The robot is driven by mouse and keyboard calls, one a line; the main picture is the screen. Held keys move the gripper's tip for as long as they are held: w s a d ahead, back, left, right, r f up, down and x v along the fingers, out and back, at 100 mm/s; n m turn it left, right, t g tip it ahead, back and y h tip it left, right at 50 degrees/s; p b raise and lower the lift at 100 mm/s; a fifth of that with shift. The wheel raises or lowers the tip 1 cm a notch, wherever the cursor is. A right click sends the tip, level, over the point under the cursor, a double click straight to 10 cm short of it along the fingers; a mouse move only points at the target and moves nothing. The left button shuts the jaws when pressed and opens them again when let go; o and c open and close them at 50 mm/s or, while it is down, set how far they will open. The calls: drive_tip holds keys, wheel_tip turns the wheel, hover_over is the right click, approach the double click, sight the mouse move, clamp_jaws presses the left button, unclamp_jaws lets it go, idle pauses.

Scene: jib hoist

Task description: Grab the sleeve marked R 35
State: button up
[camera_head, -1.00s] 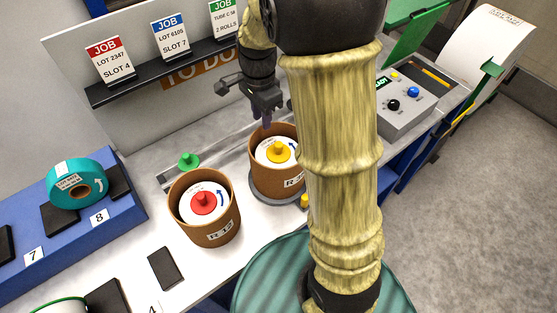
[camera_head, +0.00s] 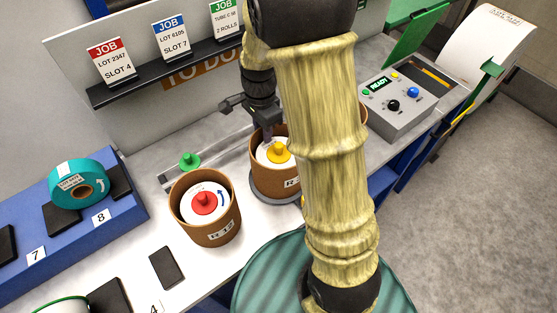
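A brown sleeve (camera_head: 268,180) with a white disc and yellow knob (camera_head: 278,152) inside stands upright on a grey round base. Its label (camera_head: 291,182) shows an R; the rest is hidden behind my arm. Another brown sleeve (camera_head: 196,228), marked R 12, stands to its left with a red knob (camera_head: 204,203) inside. My gripper (camera_head: 264,128) points down at the far rim of the yellow-knob sleeve, just behind the knob. I cannot tell whether the fingers touch the sleeve or how far apart they are.
A green knob (camera_head: 189,159) sits by a metal rail behind the sleeves. A blue slotted rack (camera_head: 120,215) with a teal roll (camera_head: 77,184) is at left. A grey control box (camera_head: 405,105) reading READY stands at right. A dark pad (camera_head: 166,268) lies in front.

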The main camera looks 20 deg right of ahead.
clamp_jaws()
drive_tip(key=shift+r, duration=0.15)
wheel_tip(320, 180, up, 18)
idle(0.7)
idle(0.4)
